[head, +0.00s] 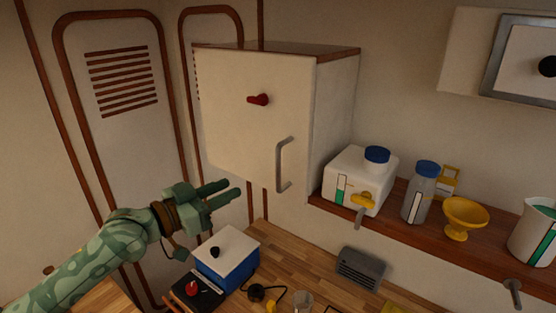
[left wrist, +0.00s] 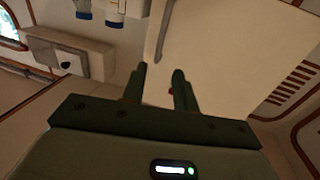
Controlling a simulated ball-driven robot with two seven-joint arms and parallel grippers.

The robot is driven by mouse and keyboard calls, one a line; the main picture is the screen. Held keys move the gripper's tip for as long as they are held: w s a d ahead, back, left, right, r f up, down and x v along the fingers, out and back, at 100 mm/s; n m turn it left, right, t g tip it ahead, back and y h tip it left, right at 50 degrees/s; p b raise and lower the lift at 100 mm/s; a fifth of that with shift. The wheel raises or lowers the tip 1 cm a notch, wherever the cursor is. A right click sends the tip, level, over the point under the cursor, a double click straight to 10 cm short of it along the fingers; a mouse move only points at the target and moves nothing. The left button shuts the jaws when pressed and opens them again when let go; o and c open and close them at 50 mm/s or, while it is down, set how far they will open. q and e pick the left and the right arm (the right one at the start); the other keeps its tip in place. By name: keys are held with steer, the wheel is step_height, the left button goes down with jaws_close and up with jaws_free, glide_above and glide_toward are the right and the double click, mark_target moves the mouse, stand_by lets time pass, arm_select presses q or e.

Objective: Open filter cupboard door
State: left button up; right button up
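The filter cupboard is a white box with a brown top on the wall. Its door (head: 230,120) looks shut and carries a red latch (head: 258,99) and a grey bar handle (head: 281,165). My left gripper (head: 232,187) is open and empty, below and left of the handle and apart from it. In the left wrist view, the fingers (left wrist: 160,72) stand apart. The door (left wrist: 235,50) and handle (left wrist: 163,32) lie beyond them, and a bit of the red latch (left wrist: 171,91) shows between the fingers. My right gripper is out of view.
A shelf (head: 400,223) right of the cupboard holds a white canister (head: 350,180), a bottle (head: 420,195), a yellow cup (head: 464,216) and a jug (head: 535,230). Below, a blue box with a white lid (head: 228,252) stands on the wooden counter (head: 275,245).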

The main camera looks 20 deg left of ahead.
arm_select(q)
steer(key=p, duration=0.3)
glide_above(278, 188)
steer(key=shift+w, duration=0.35)
steer(key=shift+f, duration=0.1)
jaws_close()
